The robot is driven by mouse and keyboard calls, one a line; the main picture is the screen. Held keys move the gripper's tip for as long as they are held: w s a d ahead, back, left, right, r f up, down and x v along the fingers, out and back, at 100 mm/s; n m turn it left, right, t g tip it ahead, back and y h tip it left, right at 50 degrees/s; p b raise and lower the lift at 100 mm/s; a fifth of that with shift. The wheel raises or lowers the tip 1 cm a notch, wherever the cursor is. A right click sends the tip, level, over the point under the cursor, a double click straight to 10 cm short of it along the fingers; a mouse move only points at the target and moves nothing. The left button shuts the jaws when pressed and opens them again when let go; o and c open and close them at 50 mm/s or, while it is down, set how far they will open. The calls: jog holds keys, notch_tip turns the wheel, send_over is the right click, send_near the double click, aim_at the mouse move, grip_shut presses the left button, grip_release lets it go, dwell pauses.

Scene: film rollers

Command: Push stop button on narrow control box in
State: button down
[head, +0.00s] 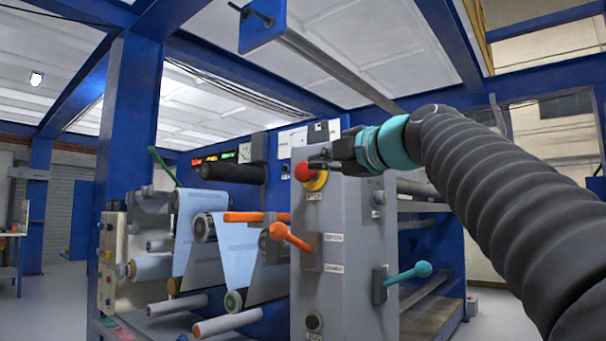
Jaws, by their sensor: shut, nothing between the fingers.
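The narrow control box (345,220) is a tall grey cabinet right of the middle in the head view. Its stop button (304,171) is a red mushroom head over a yellow ring (316,182), near the top of the front face. My gripper (314,164) is shut and empty, pointing left from the end of my dark ribbed arm. Its fingertips overlap the right side of the red button in the view. Whether they touch it or stand in front of it, I cannot tell. How far the button is pressed in is not clear.
An orange-knobbed lever (280,232) sticks out left below the button, and a teal-knobbed lever (422,269) is at lower right. Film rollers (228,322) with blue film fill the left. A blue post (128,130) stands further left. A grey beam (330,68) passes overhead.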

aim_at(302, 170)
jog(key=shift+r, duration=0.1)
jog(key=w+a+p, duration=0.1)
jog(key=w, duration=0.2)
jog(key=w+a+p, duration=0.1)
jog(key=w+p, duration=0.1)
jog(key=w, duration=0.2)
jog(key=w+a+p, duration=0.2)
jog(key=w, duration=0.1)
jog(key=shift+w+a, duration=0.1)
jog(key=shift+w, duration=0.1)
jog(key=shift+w+d, duration=0.25)
jog(key=shift+w, duration=0.05)
